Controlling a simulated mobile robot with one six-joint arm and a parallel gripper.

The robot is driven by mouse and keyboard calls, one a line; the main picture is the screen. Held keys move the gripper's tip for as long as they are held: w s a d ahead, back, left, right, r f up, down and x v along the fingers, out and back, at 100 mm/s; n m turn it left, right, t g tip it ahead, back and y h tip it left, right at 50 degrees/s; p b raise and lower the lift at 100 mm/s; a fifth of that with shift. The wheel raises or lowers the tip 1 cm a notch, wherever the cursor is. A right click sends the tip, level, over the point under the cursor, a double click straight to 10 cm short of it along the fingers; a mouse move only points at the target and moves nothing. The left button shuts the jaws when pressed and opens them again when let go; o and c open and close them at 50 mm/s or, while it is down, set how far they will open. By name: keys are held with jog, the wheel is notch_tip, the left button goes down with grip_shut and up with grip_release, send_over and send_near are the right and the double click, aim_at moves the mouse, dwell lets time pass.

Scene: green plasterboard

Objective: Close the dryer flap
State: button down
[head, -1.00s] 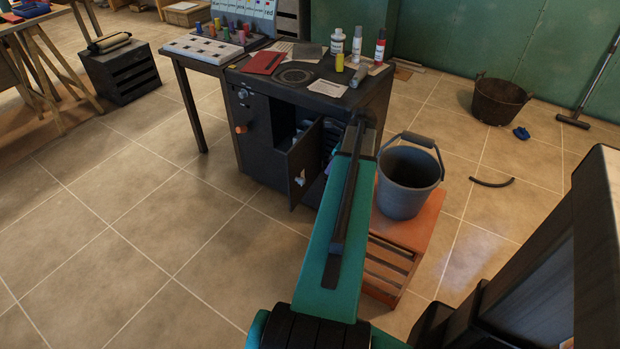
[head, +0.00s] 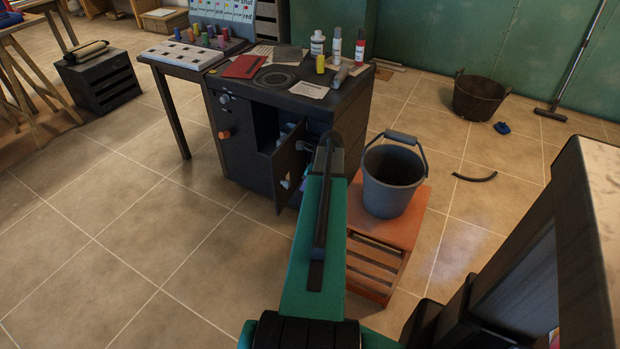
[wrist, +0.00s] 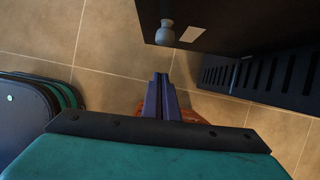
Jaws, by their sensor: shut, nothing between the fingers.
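The dryer is a black cabinet (head: 232,150) with knobs on its front, left of the arm in the head view. Its dark flap (head: 289,165) stands open, swung out from the right side of the opening, with a pale patch on its face. In the wrist view a dark panel with a round grey knob (wrist: 165,32) and a white label fills the top; it looks like the flap. My gripper (wrist: 163,82) is shut and empty, pointing towards that panel, with no clear contact. In the head view my arm hides the gripper and part of the flap's edge.
A grey bucket (head: 392,185) stands on an orange wooden stool (head: 416,222) close to the right of my arm. Bottles (head: 338,48) and papers stand on the dryer top. A dark basket (head: 480,97) and a hose piece lie further right.

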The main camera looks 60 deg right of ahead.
jog(key=shift+w+a, duration=0.15)
jog(key=shift+w, duration=1.85)
